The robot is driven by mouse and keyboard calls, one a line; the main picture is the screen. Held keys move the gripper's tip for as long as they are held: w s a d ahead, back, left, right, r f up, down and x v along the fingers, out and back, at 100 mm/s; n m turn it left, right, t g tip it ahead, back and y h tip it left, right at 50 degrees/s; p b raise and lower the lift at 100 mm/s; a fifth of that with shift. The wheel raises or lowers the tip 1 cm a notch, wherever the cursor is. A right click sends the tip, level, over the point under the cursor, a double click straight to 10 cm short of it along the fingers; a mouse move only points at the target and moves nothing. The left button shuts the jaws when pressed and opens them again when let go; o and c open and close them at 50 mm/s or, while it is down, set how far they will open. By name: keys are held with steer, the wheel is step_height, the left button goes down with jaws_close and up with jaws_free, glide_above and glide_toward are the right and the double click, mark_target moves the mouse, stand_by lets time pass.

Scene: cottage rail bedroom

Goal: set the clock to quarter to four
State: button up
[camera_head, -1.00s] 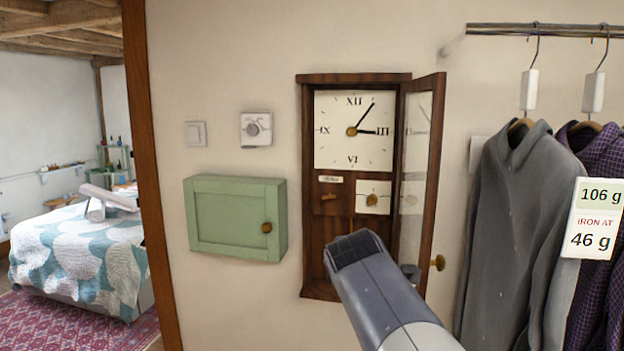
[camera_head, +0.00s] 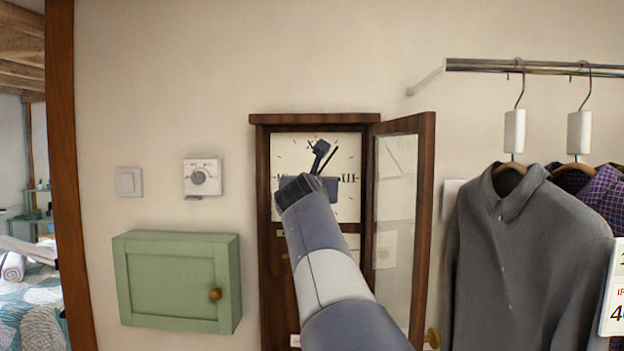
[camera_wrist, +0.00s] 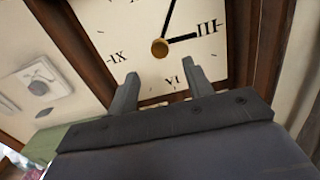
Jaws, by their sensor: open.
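The wall clock has a dark wooden case (camera_head: 263,215) with its glass door (camera_head: 398,240) swung open to the right. Its white dial (camera_head: 290,148) is partly hidden behind my arm in the head view. In the wrist view the dial (camera_wrist: 120,25) appears tilted. The short black hand (camera_wrist: 182,39) points at III. The long hand (camera_wrist: 168,18) points up, a little right of XII, and its tip is cut off. A brass knob (camera_wrist: 160,47) sits at the centre. My gripper (camera_wrist: 160,72) is open and empty before the lower dial, its fingers either side of VI.
The open door stands close to the right of my arm. A green cabinet (camera_head: 170,282), a thermostat-like dial (camera_head: 202,177) and a switch (camera_head: 129,182) are on the wall at left. Shirts (camera_head: 530,260) hang from a rail at right.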

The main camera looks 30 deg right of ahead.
steer(key=p+x, duration=0.2)
steer(key=x, duration=0.6)
steer(key=c, duration=1)
steer(key=shift+m+p, duration=0.3)
steer(key=shift+m, duration=0.1)
